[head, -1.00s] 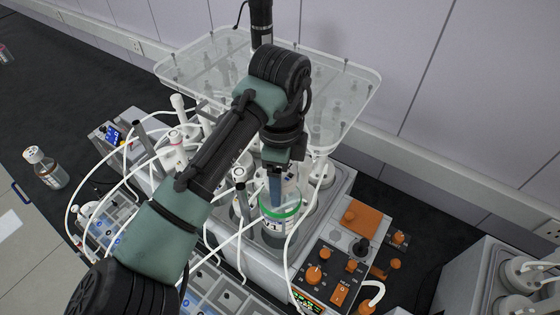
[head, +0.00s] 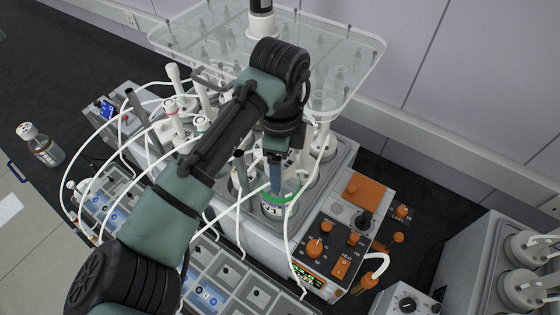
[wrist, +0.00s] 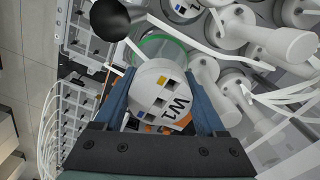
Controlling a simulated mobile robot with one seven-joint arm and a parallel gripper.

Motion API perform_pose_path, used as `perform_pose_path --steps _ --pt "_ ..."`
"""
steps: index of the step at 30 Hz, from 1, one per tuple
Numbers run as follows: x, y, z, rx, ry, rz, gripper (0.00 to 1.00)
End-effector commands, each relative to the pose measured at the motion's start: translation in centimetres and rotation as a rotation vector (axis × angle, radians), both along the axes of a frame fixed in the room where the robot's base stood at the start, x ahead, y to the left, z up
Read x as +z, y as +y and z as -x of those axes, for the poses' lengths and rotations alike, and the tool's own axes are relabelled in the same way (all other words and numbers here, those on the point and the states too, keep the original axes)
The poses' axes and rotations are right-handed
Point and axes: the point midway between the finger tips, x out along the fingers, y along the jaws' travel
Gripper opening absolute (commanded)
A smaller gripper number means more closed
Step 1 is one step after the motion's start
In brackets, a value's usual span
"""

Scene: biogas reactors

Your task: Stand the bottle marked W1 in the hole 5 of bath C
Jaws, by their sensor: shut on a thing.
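My gripper (head: 276,187) points down over the front of a grey water bath (head: 335,185), beside the orange control panel. Its blue fingers are shut on the white cap of the bottle marked W1 (wrist: 160,92), one finger on each side. The bottle (head: 279,209) is clear, with a green band and a white label, and looks upright. Its lower part is hidden by the bath top and a white tube, so I cannot tell how deep it sits in the hole. No bath letter or hole number is readable.
White stoppered bottles and looping tubes crowd the bath behind and left of my gripper. A clear raised plate (head: 340,75) stands behind. A grey compartment rack (head: 225,272) lies in front, another bath (head: 510,275) at right.

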Motion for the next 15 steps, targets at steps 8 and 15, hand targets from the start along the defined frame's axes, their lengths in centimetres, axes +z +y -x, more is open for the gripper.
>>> perform_pose_path --steps 8,15 --pt "-1.9 0.0 -0.1 -0.001 -0.003 0.002 0.00" --pt "-3.4 0.0 0.0 -0.001 -0.002 0.000 0.00"
